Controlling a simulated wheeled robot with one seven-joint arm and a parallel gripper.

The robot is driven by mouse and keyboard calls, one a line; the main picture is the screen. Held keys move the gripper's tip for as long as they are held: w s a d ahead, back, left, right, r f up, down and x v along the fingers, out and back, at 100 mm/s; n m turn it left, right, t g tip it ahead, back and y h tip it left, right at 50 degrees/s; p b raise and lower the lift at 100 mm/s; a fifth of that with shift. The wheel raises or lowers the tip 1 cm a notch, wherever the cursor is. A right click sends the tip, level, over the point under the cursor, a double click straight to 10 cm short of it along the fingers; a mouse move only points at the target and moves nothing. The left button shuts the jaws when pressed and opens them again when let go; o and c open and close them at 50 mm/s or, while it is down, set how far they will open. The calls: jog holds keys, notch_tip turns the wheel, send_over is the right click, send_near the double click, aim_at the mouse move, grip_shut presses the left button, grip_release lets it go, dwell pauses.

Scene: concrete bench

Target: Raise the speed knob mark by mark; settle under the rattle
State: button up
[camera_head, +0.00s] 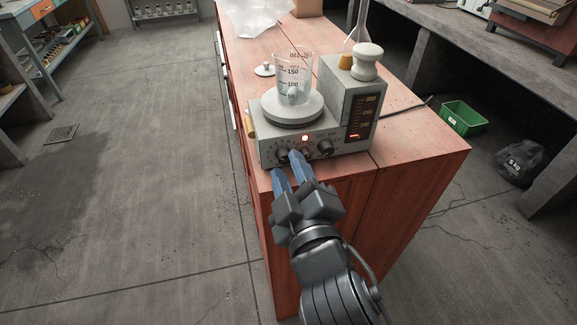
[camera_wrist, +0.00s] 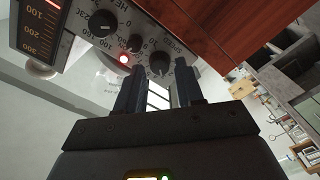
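A grey hotplate stirrer (camera_head: 268,135) stands on the red-brown bench top. A glass beaker (camera_head: 293,82) stands on its round plate. The speed knob (camera_head: 283,154) is the left front knob; in the wrist view it is the dark knob (camera_wrist: 159,65) by the SPEED lettering. My gripper (camera_head: 287,164) has its blue fingers apart. In the wrist view the gripper (camera_wrist: 160,75) has one fingertip on each side of the speed knob, with slim gaps showing; contact is unclear. A red lamp (camera_head: 305,138) glows on the panel. The column display (camera_head: 366,112) is lit near its bottom.
The heat knob (camera_head: 325,148) sits to the right, and a smaller knob (camera_wrist: 135,42) lies between the two. A green bin (camera_head: 463,118) is on the floor.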

jog(key=v, duration=0.6)
jog(key=shift+s+b, duration=0.25)
jog(key=shift+b, duration=0.05)
dwell(1.5)
